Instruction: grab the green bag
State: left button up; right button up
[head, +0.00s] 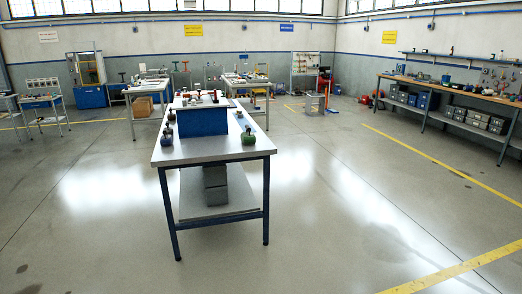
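A small rounded green object with a dark top (248,138), which may be the green bag, sits on the near right part of the workbench (200,153). A darker object of similar shape (167,135) sits near the left edge of the same bench, with others behind it. They are too small to make out in detail. Neither of my grippers is in the head view.
The bench has blue legs, a lower shelf (225,209) with grey boxes, and a blue box (201,122) on top. Other tables stand behind. A long workbench (455,95) lines the right wall. The floor around the near bench is clear.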

aim_at(247, 138)
jog(key=i+z, duration=0.15)
jog(key=i, duration=2.45)
